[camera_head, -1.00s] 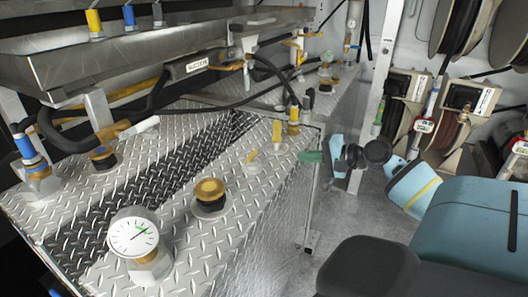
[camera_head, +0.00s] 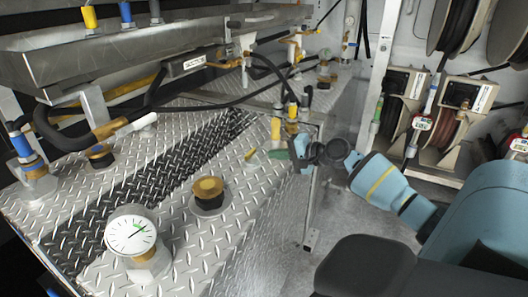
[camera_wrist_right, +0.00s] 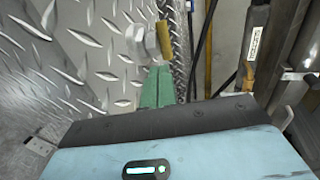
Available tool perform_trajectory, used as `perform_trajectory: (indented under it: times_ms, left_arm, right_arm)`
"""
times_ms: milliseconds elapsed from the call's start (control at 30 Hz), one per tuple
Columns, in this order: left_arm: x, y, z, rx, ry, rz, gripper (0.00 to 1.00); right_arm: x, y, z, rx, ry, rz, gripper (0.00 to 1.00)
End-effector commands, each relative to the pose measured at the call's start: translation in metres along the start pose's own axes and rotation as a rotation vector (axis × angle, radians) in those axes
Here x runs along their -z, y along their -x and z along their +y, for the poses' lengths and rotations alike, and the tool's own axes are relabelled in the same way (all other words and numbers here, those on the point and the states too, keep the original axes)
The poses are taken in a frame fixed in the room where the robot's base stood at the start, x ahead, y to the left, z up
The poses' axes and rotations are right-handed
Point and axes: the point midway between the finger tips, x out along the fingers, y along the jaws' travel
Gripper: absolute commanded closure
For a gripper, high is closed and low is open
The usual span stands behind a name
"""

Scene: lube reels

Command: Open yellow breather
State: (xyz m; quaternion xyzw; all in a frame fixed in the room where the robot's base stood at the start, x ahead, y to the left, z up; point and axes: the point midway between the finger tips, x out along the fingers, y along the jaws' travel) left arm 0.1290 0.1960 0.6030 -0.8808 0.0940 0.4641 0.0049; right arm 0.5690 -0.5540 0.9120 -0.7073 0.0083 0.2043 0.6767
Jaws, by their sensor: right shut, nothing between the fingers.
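A small yellow lever (camera_head: 250,154) stands up from a pale round fitting on the diamond-plate deck, near its right edge. I cannot tell whether this is the yellow breather. My right gripper (camera_head: 279,154) has green fingers that are shut and empty. They point left at the lever, with a small gap in the head view. In the right wrist view, the shut fingers (camera_wrist_right: 157,88) lie just below a yellow piece (camera_wrist_right: 164,40) beside a grey-white part. Contact there is not clear. A yellow-topped black cap (camera_head: 208,188) sits nearer on the deck. My left gripper is not in view.
A white-faced gauge (camera_head: 130,235) stands at the front of the deck. Yellow upright fittings (camera_head: 276,128) and black hoses stand behind the fingers. A metal tray (camera_head: 150,50) overhangs the back. Hose reels (camera_head: 455,115) are at the right. The deck between cap and lever is clear.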

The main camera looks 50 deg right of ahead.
Motion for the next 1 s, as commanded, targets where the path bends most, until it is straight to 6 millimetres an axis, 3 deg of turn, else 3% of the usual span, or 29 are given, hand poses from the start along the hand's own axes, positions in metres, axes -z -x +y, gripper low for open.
perform_trajectory:
  times_ms: [400,1000]
  left_arm:
    - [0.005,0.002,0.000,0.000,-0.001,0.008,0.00]
    - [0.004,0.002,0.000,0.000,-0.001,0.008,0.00]
  right_arm:
    - [0.000,-0.039,-0.011,0.002,-0.001,0.000,1.00]
    - [0.000,-0.043,-0.012,0.000,-0.001,0.000,1.00]
